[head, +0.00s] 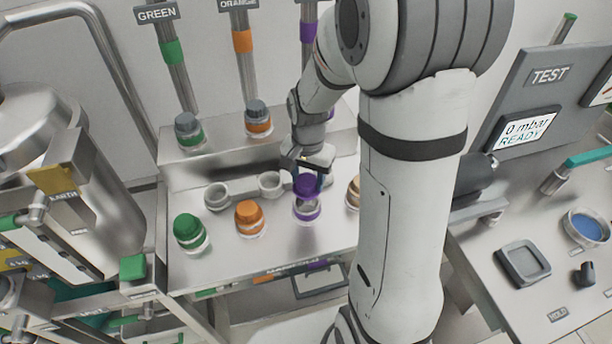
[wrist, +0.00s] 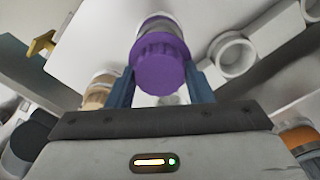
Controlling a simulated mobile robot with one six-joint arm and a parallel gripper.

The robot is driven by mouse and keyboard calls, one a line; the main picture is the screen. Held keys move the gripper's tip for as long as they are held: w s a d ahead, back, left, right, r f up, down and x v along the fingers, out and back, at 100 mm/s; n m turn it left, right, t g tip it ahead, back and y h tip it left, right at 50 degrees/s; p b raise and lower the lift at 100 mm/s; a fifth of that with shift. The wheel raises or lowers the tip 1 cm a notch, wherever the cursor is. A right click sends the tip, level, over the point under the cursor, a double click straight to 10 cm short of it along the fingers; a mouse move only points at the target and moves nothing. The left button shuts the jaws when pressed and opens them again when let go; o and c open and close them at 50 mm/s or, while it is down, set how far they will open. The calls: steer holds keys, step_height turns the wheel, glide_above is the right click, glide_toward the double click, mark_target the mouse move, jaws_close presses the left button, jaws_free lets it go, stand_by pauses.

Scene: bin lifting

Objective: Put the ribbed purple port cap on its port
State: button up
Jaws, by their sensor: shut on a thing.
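The ribbed purple cap (wrist: 158,66) is between the two blue fingers of my gripper (wrist: 160,88) in the wrist view. In the head view my gripper (head: 308,172) is shut on the purple cap (head: 307,185) right above a port with a purple band (head: 307,210). In the wrist view the port's pale body (wrist: 158,22) shows just beyond the cap, in line with it. I cannot tell whether the cap touches the port's rim or is a little above it.
A green cap (head: 187,228) and an orange cap (head: 249,213) stand to the left on the same steel shelf. Two empty grey cups (head: 217,196) stand behind them. A tan-capped port (head: 353,192) is close on the right, partly hidden by my arm. The test panel (head: 550,90) is farther right.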

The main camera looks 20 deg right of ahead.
steer(key=shift+f+b, duration=0.3)
steer(key=shift+f, duration=0.2)
steer(key=shift+f, duration=0.1)
steer(key=shift+f+b, duration=0.9)
steer(key=shift+f, duration=0.15)
steer(key=shift+f+b, duration=0.9)
steer(key=shift+f, duration=0.15)
stand_by(0.6)
steer(key=o, duration=1.2)
steer(key=shift+o, duration=0.2)
steer(key=shift+r, duration=0.4)
step_height(320, 180, up, 7)
